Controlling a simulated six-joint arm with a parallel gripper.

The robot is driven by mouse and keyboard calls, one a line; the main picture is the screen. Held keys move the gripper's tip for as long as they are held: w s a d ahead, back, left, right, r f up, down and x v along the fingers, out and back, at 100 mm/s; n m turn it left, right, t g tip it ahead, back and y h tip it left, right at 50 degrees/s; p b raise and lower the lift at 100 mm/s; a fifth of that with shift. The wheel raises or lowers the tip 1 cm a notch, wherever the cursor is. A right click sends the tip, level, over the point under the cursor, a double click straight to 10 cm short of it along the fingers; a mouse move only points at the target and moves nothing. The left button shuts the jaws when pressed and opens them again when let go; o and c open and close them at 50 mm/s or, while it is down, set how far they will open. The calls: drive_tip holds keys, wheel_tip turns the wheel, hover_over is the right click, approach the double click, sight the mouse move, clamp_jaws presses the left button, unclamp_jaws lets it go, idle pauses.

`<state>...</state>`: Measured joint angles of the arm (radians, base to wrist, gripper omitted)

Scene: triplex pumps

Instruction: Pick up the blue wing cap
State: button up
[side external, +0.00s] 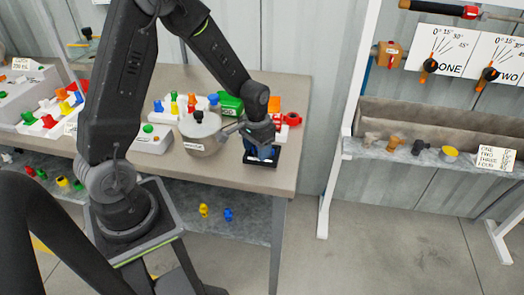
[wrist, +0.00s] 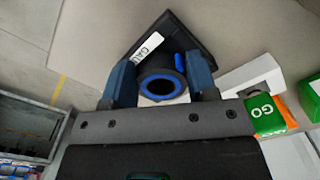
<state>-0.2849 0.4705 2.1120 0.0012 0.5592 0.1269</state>
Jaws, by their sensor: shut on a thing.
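My gripper (side external: 262,148) is low over a small black tray (side external: 262,163) at the table's right end. In the wrist view my gripper (wrist: 160,64) has its two dark blue fingers closed on the sides of a dark round piece with a blue ring (wrist: 163,98) and a blue tab on its right side. The black tray (wrist: 190,38) lies right behind it, with a white label partly readable as "GAU". I cannot tell whether the piece touches the tray or whether it is the wing cap. A small blue piece (side external: 228,214) stands on the lower shelf, and a blue-topped piece (side external: 214,99) on the table.
A grey metal pot (side external: 203,140) stands close left of my gripper. A green block (side external: 230,105) and orange and red parts (side external: 291,119) are just behind. White racks with coloured pieces (side external: 45,115) fill the table's left. A yellow piece (side external: 204,210) stands on the lower shelf.

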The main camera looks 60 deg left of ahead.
drive_tip(key=shift+r, duration=0.5)
drive_tip(key=r, duration=0.3)
drive_tip(key=shift+s+a+r, duration=0.25)
drive_tip(key=shift+a+r, duration=0.1)
drive_tip(key=shift+r, duration=0.05)
drive_tip(key=s+a+r, duration=0.6)
drive_tip(key=a, duration=0.1)
drive_tip(key=w+a+n, duration=0.5)
drive_tip(key=a, duration=0.3)
drive_tip(key=w+a+n, duration=0.4)
drive_tip(key=w+a, duration=0.2)
drive_tip(key=a, duration=0.2)
drive_tip(key=w+d+f, duration=0.2)
drive_tip(key=w, duration=0.1)
drive_tip(key=w+d+f, duration=0.2)
drive_tip(key=w, duration=0.1)
drive_tip(key=w+d+f, duration=0.2)
drive_tip(key=w+f, duration=0.1)
drive_tip(key=shift+d, duration=0.15)
drive_tip(key=shift+f, duration=1.95)
